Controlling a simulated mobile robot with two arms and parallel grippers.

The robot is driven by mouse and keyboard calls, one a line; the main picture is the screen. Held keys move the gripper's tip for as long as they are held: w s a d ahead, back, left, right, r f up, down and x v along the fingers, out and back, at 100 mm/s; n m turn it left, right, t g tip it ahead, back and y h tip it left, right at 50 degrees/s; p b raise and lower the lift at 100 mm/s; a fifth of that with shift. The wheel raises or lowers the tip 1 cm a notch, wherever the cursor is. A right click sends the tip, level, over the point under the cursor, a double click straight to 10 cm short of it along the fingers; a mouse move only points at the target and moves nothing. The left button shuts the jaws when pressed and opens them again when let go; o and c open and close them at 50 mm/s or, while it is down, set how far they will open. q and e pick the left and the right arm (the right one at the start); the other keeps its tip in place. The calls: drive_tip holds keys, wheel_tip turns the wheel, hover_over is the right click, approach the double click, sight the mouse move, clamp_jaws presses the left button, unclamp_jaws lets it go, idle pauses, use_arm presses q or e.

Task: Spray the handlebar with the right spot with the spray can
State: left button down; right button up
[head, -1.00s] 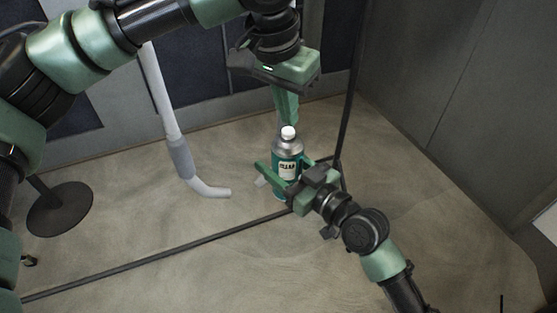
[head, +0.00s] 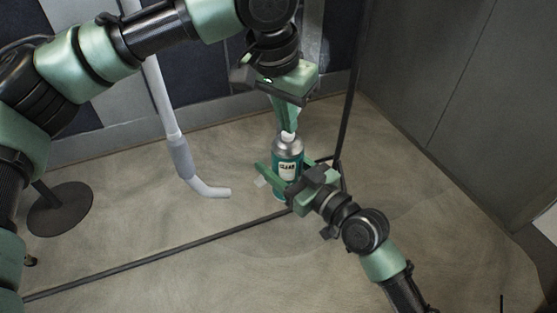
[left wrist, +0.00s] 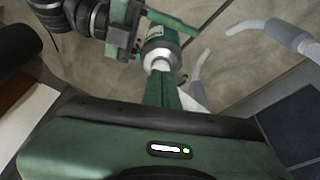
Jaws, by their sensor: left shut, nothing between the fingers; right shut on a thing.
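The spray can (head: 288,150) is teal and silver with a white cap (head: 288,136) and stands upright. My right gripper (head: 284,184) is shut on its lower body. My left gripper (head: 288,129) is shut and empty, pointing down with its fingertips at the cap; I cannot tell whether they touch. In the left wrist view the can (left wrist: 157,34) lies just beyond the left fingertips (left wrist: 163,74). The handlebar (head: 181,158), a pale tube with a grey grip and bent end, is left of the can. It also shows in the left wrist view (left wrist: 289,36). No marked spot is discernible.
A thin dark bar (head: 160,257) crosses low in front of the can and meets a dark upright post (head: 348,110) at the right. A round dark base (head: 60,211) stands at the left. Walls close the back and right.

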use_arm(q)
drive_tip(key=shift+f, duration=0.15)
use_arm(e)
drive_tip(key=shift+r, duration=0.3)
use_arm(q)
drive_tip(key=shift+r, duration=0.45)
drive_tip(key=shift+w+d+v, duration=0.1)
drive_tip(key=shift+w+v, duration=0.05)
drive_tip(key=shift+v, duration=0.55)
drive_tip(key=shift+w+d+v, duration=0.1)
drive_tip(key=shift+v, duration=0.55)
drive_tip(key=shift+w+d+v, duration=0.1)
drive_tip(key=shift+w+v, duration=0.05)
drive_tip(key=shift+v, duration=0.55)
use_arm(e)
drive_tip(key=shift+f, duration=0.15)
use_arm(q)
drive_tip(key=shift+r, duration=0.25)
drive_tip(key=v, duration=1.1)
drive_tip(key=shift+s+r, duration=0.2)
drive_tip(key=shift+r, duration=0.15)
drive_tip(key=shift+w+f, duration=0.1)
drive_tip(key=shift+f, duration=0.05)
